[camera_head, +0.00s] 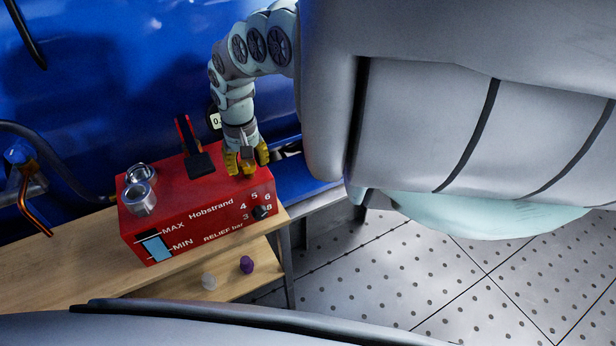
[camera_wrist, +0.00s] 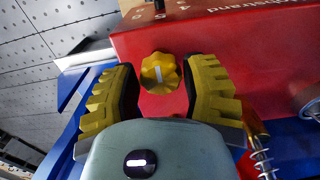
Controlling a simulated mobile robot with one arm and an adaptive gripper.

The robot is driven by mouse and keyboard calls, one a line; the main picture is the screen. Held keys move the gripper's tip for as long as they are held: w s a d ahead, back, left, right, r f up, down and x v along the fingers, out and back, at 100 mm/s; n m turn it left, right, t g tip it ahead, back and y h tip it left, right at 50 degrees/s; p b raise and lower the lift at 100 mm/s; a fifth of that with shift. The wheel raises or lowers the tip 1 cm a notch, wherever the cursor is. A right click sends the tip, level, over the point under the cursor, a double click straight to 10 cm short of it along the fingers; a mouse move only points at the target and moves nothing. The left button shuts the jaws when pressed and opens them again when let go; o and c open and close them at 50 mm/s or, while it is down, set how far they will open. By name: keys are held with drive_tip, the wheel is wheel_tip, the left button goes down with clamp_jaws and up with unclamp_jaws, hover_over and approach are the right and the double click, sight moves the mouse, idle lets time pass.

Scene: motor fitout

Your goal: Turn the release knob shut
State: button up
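The yellow lobed release knob (camera_wrist: 160,73) with a white line on its face sits on the top of the red Hobstrand pump box (camera_head: 190,195). In the wrist view the line lies roughly sideways in the picture, slightly tilted. My gripper (camera_wrist: 163,68) is open, its two yellow padded fingers on either side of the knob with a visible gap on each side. In the head view my gripper (camera_head: 247,158) points down over the box's right rear part, and its fingers largely hide the knob.
Metal cylinders (camera_head: 140,198) stand on the box's left end. A black and red lever (camera_head: 191,142) rises just left of my gripper. A black relief dial (camera_head: 261,212) is on the front. A purple knob (camera_head: 247,265) and a whitish one (camera_head: 209,281) lie on the lower shelf.

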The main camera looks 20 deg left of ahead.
sight(247, 162)
drive_tip(key=o, duration=0.4)
drive_tip(key=shift+r, duration=0.1)
wheel_tip(247, 162, up, 12)
idle(0.6)
idle(0.4)
